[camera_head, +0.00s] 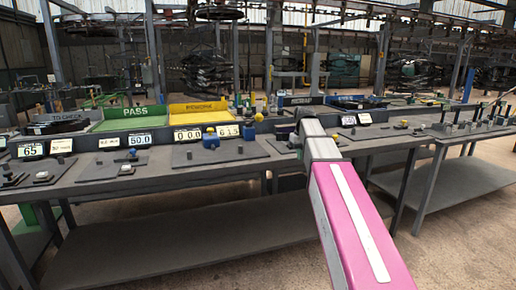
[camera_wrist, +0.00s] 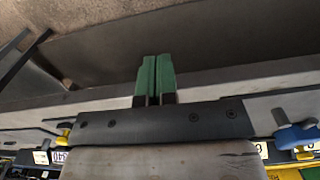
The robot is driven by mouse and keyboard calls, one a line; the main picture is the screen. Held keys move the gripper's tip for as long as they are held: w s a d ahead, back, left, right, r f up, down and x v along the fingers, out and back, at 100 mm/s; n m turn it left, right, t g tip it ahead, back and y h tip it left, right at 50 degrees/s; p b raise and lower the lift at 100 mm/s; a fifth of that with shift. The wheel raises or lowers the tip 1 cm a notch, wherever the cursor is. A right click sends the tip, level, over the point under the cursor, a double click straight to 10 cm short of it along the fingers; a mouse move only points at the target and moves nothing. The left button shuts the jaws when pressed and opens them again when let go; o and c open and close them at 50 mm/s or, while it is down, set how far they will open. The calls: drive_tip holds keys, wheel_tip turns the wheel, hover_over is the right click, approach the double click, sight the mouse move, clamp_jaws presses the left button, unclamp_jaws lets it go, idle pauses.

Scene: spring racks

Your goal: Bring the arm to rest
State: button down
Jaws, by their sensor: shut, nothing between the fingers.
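My arm, with a pink link, reaches forward from the lower right over the front edge of the workbench (camera_head: 140,196) in the head view. Its far end stands over the bench top, and the fingers are hidden there. In the wrist view my gripper (camera_wrist: 155,78) shows two green fingers side by side, closed together with nothing between them. They point over the bench's front edge, with the lower shelf beyond.
On the bench stand a green PASS tray (camera_head: 136,118), a yellow tray (camera_head: 198,109), number displays such as the 65 display (camera_head: 31,150), and blue-topped fixtures (camera_head: 211,138). A second bench (camera_head: 470,133) stands at right. Open floor (camera_head: 470,240) shows at lower right.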

drive_tip(key=s+f+m, duration=0.1)
drive_tip(key=s+f, duration=0.6)
drive_tip(key=f, duration=0.4)
drive_tip(key=s+f+m, duration=0.1)
drive_tip(key=s+f, duration=0.6)
drive_tip(key=f, duration=0.4)
drive_tip(key=s+f+m, duration=0.1)
drive_tip(key=s+f, duration=0.7)
drive_tip(key=f, duration=0.3)
drive_tip(key=shift+d+f, duration=0.3)
drive_tip(key=shift+f, duration=0.05)
drive_tip(key=shift+w, duration=0.1)
